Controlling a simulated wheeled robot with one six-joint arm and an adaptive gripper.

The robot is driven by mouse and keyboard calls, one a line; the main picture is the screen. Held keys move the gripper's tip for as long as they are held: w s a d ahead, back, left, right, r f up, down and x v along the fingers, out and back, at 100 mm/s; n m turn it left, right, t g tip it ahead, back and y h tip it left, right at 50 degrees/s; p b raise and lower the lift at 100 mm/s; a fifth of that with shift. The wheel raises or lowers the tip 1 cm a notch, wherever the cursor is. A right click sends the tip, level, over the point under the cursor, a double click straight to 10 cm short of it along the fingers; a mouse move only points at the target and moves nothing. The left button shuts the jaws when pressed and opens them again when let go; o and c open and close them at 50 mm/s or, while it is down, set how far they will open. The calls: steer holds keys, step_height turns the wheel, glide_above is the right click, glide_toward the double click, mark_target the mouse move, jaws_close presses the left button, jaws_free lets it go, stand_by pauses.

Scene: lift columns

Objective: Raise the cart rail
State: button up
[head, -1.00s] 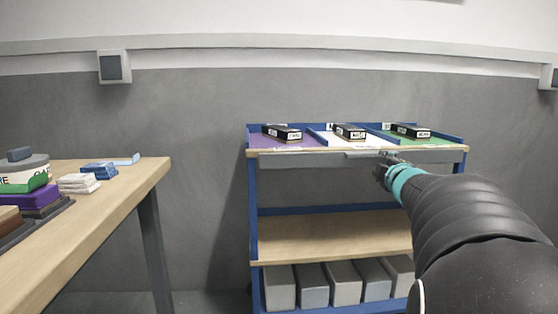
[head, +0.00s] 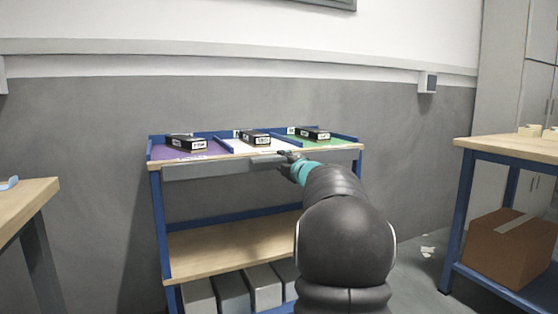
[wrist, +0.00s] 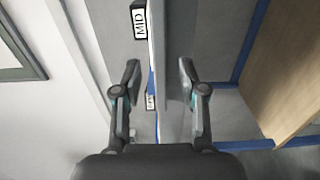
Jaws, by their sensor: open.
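The cart rail (head: 215,169) is a grey bar along the front edge of the blue-framed cart's top shelf. It also shows in the wrist view as a grey slab (wrist: 176,35) that runs down toward the space between my fingers. My gripper (head: 287,156) is at the front edge of the cart top, right of the middle. In the wrist view my gripper (wrist: 158,82) is open, with one finger on each side of the cart's edge. I cannot tell whether a finger touches the rail. My arm hides part of the cart's right side.
Black labelled boxes (head: 255,138) stand on purple, white and green sections of the cart top. Grey bins (head: 232,291) fill the bottom. A wooden table (head: 35,195) is at left. A workbench (head: 510,148) with a cardboard box (head: 508,245) below is at right.

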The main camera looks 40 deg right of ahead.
mark_target(279, 159)
steer(key=shift+x, duration=1.65)
jaws_close()
